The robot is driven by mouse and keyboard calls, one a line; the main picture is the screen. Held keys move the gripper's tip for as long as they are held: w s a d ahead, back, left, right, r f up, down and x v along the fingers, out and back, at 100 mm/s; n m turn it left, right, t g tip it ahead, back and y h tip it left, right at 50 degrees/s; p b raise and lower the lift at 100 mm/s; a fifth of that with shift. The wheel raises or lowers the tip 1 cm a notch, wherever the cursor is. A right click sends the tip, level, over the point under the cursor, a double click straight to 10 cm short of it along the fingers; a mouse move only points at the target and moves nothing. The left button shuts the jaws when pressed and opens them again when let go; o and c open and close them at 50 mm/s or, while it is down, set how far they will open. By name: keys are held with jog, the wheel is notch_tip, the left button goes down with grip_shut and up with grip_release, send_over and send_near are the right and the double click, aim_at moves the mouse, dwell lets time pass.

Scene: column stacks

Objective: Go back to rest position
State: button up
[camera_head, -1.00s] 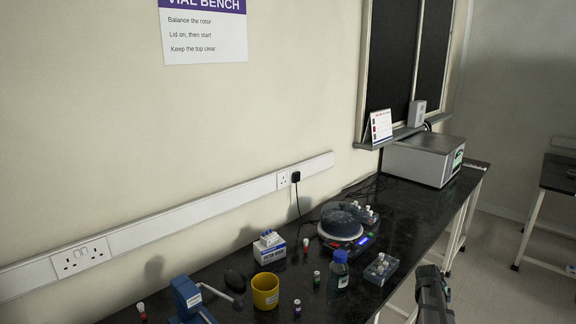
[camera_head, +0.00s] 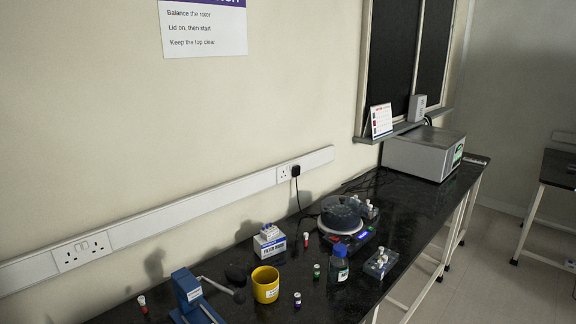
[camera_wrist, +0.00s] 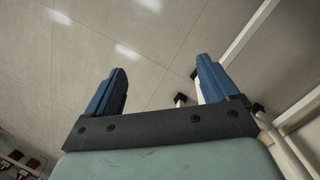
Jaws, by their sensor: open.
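My gripper (camera_wrist: 160,85) shows in the wrist view with its two blue fingers wide apart. It is open and nothing is between the fingers. Behind them are floor tiles and white bench legs. In the head view my gripper and arm are not visible. The black bench (camera_head: 412,222) runs along the wall with its items standing on it.
On the bench are a centrifuge with a clear lid (camera_head: 341,213), a yellow cup (camera_head: 265,285), a blue-capped bottle (camera_head: 338,264), a vial rack (camera_head: 380,262), a blue device (camera_head: 190,296) and several vials. A grey box instrument (camera_head: 424,153) stands farther back.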

jog(key=s+a+f+g, duration=0.1)
jog(key=s+a, duration=0.1)
jog(key=s, duration=0.5)
jog(key=s+a+f+n+g, duration=0.1)
jog(key=s+a, duration=0.2)
jog(key=s, duration=0.4)
jog(key=s+a+f+g+y, duration=0.1)
jog(key=s+a+g, duration=0.1)
jog(key=s, duration=0.5)
jog(key=shift+a, duration=0.3)
